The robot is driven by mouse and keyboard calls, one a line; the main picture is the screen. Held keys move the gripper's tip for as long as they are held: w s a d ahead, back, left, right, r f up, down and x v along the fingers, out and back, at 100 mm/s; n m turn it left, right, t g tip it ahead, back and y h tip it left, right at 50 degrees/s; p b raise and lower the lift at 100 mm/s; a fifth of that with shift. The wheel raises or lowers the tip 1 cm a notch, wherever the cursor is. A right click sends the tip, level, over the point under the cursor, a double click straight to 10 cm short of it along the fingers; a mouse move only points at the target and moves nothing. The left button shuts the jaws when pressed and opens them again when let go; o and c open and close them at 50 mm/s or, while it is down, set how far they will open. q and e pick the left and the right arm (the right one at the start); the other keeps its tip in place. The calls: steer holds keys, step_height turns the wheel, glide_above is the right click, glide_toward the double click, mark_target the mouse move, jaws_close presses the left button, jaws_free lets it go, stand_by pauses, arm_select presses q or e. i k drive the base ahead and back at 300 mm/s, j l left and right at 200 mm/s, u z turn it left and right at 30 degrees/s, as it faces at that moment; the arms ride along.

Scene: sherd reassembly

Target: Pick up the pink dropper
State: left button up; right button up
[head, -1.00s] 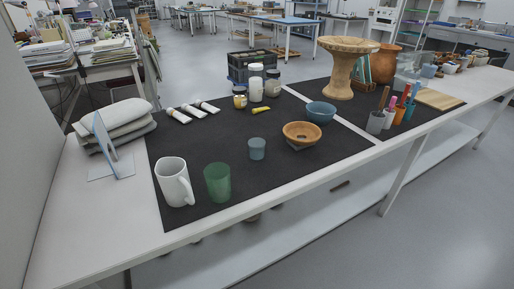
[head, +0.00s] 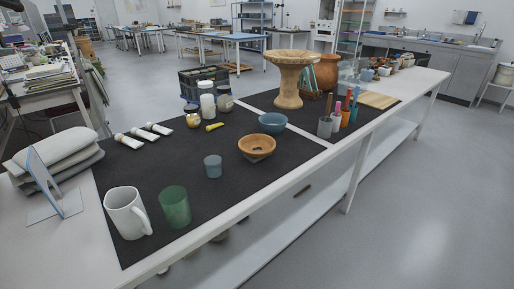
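Several tool cups stand together on the right part of the table, on the dark mat. Slim pink-topped tools (head: 349,97) stick up out of them; which one is the pink dropper is too small to tell. A grey cup (head: 325,128) holds brown-handled tools. An orange cup (head: 345,118) and a blue cup (head: 353,114) stand close behind it. Neither of my grippers is in view.
A wooden pedestal stand (head: 289,80) is left of the cups, and a wooden board (head: 378,100) is right of them. A blue bowl (head: 272,123), brown bowl (head: 257,147), green cup (head: 175,207) and white mug (head: 127,213) stand nearer. Floor is clear at right.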

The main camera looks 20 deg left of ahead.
mark_target(338, 104)
steer(key=i+l+u, duration=0.25)
steer(key=u, duration=0.15)
steer(key=i+l+u, duration=0.65)
steer(key=u, duration=0.2)
steer(key=l, duration=0.1)
